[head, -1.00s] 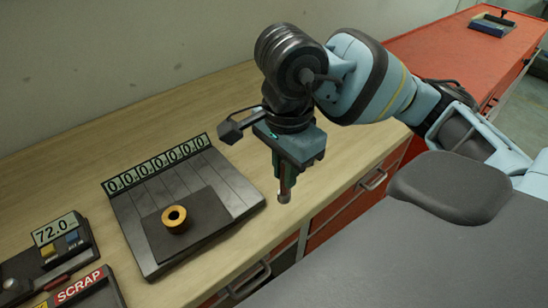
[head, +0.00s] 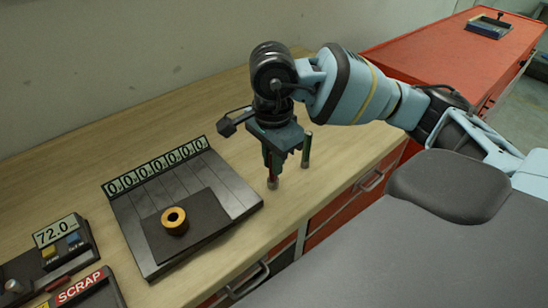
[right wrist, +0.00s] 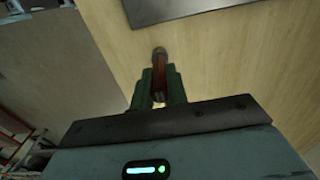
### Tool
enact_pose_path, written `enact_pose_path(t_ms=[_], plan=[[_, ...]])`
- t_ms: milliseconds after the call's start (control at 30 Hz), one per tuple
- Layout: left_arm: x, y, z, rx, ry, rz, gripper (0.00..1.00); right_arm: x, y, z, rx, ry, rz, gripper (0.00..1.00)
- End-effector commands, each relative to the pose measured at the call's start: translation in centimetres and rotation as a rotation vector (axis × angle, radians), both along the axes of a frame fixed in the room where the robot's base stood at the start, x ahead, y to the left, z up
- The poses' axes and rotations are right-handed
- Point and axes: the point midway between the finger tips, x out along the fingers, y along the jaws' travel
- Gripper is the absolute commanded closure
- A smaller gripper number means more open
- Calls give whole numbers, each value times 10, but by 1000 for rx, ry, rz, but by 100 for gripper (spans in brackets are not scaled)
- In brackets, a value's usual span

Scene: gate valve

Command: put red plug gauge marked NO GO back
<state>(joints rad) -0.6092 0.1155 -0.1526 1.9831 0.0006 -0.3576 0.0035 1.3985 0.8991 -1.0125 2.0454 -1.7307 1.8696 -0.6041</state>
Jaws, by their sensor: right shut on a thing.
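My right gripper (head: 274,166) points down over the bench, to the right of the scale plate. It is shut on a slim red plug gauge (right wrist: 159,76), which sits between the green fingers with its tip (head: 272,184) pointing down. The marking on the gauge cannot be read. In the head view the tip is close to the bench top; I cannot tell if it touches. My left gripper is not in view.
A grey plate with a counter display (head: 156,165) carries a dark mat and a brass ring (head: 174,220). A gauge box reading 72.0 (head: 62,245) and a SCRAP tray (head: 82,287) stand front left. A red cabinet (head: 435,55) is at back right. The bench behind is clear.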

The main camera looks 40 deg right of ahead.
Motion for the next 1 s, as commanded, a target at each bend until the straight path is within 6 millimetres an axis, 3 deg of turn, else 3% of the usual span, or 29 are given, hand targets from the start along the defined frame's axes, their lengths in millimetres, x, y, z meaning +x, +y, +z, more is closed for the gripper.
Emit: enact_pose_path(t_ms=[367, 400, 533, 833, 1000], plan=[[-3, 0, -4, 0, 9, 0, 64, 0, 0, -5, 1, 1, 0, 100], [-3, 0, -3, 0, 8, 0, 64, 0, 0, -4, 0, 1, -1, 81], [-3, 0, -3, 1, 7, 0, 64, 0, 0, -4, 0, 0, -1, 64], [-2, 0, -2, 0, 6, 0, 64, 0, 0, -2, 0, -1, -1, 63], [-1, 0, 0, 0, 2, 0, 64, 1, 1, 12, 2, -4, -1, 63]])
